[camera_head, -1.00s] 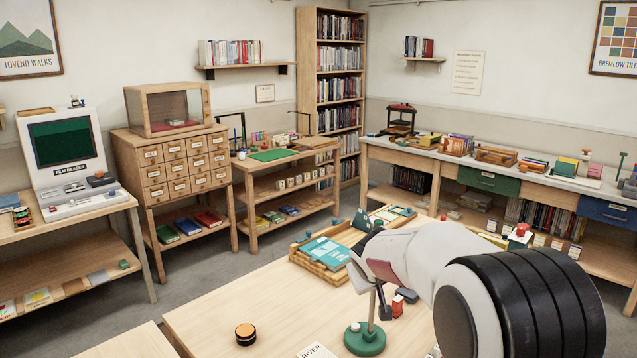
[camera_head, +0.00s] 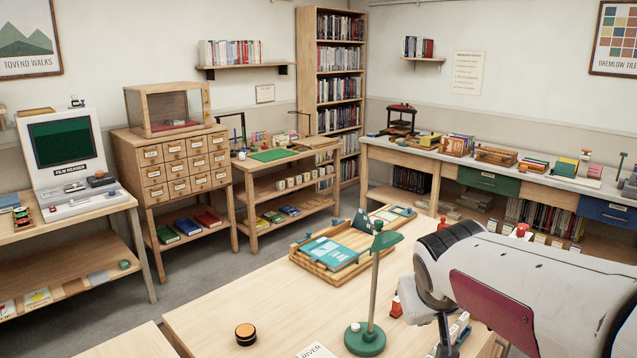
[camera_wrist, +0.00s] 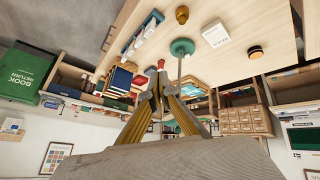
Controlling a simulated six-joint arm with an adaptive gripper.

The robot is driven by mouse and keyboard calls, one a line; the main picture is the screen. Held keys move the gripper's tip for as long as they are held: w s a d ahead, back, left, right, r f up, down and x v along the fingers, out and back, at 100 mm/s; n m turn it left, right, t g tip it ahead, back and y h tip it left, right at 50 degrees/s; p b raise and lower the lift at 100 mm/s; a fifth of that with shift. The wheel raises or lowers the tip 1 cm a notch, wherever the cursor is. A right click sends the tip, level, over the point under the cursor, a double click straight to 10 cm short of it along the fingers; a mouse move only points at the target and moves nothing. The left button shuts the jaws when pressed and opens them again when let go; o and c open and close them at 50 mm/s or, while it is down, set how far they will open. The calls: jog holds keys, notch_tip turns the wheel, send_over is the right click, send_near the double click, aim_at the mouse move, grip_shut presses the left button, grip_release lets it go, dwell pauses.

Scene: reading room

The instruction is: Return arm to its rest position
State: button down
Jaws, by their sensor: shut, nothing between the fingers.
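My gripper (camera_wrist: 157,88) shows in the wrist view with its fingers closed together and nothing held between them. The wrist view is turned over, with the table top at its upper right. In the head view my white arm with a dark red panel comes in from the right, over the right side of the front table (camera_head: 240,290). The gripper end points down near the lower right there, and its fingertips are hard to make out.
A green desk lamp (camera_head: 366,337) stands left of my arm, close to it. A wooden tray (camera_head: 318,262) with teal booklets lies behind the lamp. A round orange-topped tin (camera_head: 246,334) and a RIVER card (camera_head: 317,351) lie on the front table. The table's left part is mostly clear.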

jog(key=s+f, duration=0.2)
jog(key=s, duration=1.1)
jog(key=s+a+f+m+g+y, duration=0.1)
jog(key=s+f, duration=0.1)
jog(key=s, duration=1)
jog(key=shift+s+m+y, duration=0.3)
jog(key=shift+s, duration=0.05)
